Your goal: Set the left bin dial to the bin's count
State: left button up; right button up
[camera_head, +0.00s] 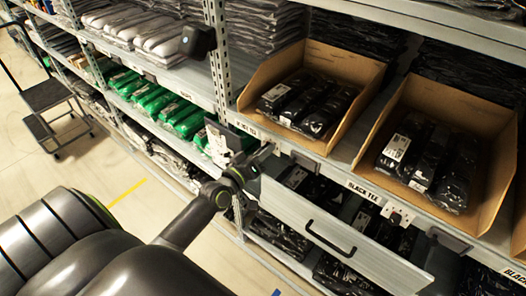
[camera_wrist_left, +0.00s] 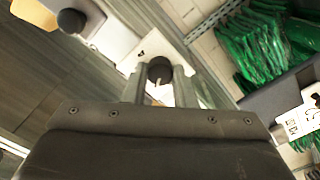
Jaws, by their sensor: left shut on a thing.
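The left bin (camera_head: 334,62) is an open cardboard box on the shelf, holding what look like three black packaged tees (camera_head: 303,102). My left gripper (camera_head: 266,151) is at the shelf edge below this bin, and its arm hides most of the dial there. In the left wrist view, the dial's round black knob (camera_wrist_left: 159,69) sits between the two fingers, on a white plate (camera_wrist_left: 150,44). The gripper is shut on the knob. A pale pointer mark shows on the knob, pointing toward the bottom of the picture; the scale cannot be read. My right gripper is out of view.
A right bin (camera_head: 487,150) with black tees stands beside the left one, with another dial (camera_head: 398,214) at its edge. A grey drawer front (camera_head: 333,240) with a handle is below. Green packages (camera_head: 165,107) lie left; a cart (camera_head: 48,97) stands on open floor.

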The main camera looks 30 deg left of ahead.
pick_arm(q)
jog(key=shift+n, duration=0.5)
jog(key=o, duration=1)
jog(key=s+a+b, duration=0.1)
jog(key=s+b, duration=0.2)
jog(key=s, duration=1.4)
jog(key=shift+s+a, duration=0.2)
jog(key=shift+f, duration=0.15)
